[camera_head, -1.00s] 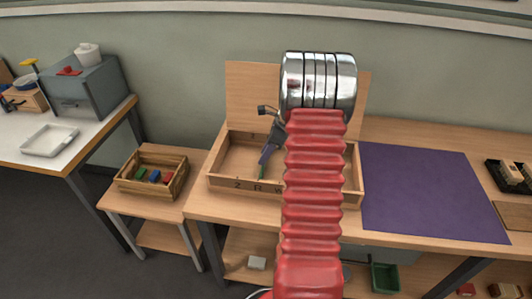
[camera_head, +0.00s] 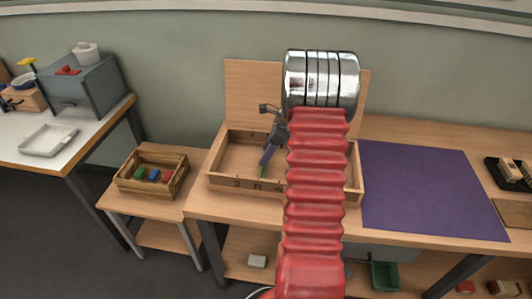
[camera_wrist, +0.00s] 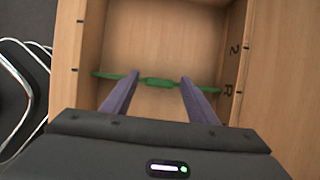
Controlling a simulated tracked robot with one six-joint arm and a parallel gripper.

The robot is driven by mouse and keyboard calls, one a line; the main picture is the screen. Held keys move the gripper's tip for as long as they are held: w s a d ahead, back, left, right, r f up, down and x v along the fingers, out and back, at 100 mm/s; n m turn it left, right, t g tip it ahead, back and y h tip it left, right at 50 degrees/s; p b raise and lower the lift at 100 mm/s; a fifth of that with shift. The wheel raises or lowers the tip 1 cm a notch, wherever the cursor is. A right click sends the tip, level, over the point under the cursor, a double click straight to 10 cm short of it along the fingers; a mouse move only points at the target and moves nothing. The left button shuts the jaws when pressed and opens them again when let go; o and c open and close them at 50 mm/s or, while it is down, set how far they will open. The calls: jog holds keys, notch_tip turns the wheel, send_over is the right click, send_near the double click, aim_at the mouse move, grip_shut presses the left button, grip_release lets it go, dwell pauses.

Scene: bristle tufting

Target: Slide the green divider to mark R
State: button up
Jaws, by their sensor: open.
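The wooden box (camera_head: 210,178) has a front wall with marks; in the wrist view its wall (camera_wrist: 262,60) shows the 2 (camera_wrist: 233,48) and the R (camera_wrist: 229,88). The thin green divider (camera_wrist: 205,89) spans the box, with a thicker block at its middle. Its right end looks about level with the R tick. My gripper (camera_wrist: 159,76) is open, one purple finger on each side of the middle block, with gaps between. In the head view my gripper (camera_head: 266,161) is over the box and hides most of the divider (camera_head: 262,172).
A purple mat (camera_head: 425,190) lies right of the box. A wooden crate (camera_head: 180,180) with coloured blocks stands on a low table at left. My red arm hides the box's right part. A board stands behind the box.

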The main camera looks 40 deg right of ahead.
jog(key=v, duration=1.3)
jog(key=shift+r, duration=0.3)
jog(key=shift+s+d+n, duration=0.1)
jog(key=shift+n, duration=0.2)
jog(key=s+a+f+n, duration=0.1)
jog(key=s+f+n, duration=0.2)
jog(key=n, duration=0.2)
jog(key=s+a+r+n+h, duration=0.1)
jog(key=s+a+r+n, duration=0.3)
jog(key=a, duration=0.9)
jog(key=s+a+r+n+t, duration=0.1)
jog(key=s+a+r+n, duration=0.2)
jog(key=a+n, duration=0.8)
jog(key=s+a+r+n+t+h, duration=0.1)
jog(key=s+a+r+n, duration=0.3)
jog(key=a, duration=1.2)
jog(key=s+n, duration=0.1)
jog(key=n, duration=0.3)
jog(key=shift+s+a+r+h, duration=0.3)
jog(key=shift+a, duration=0.1)
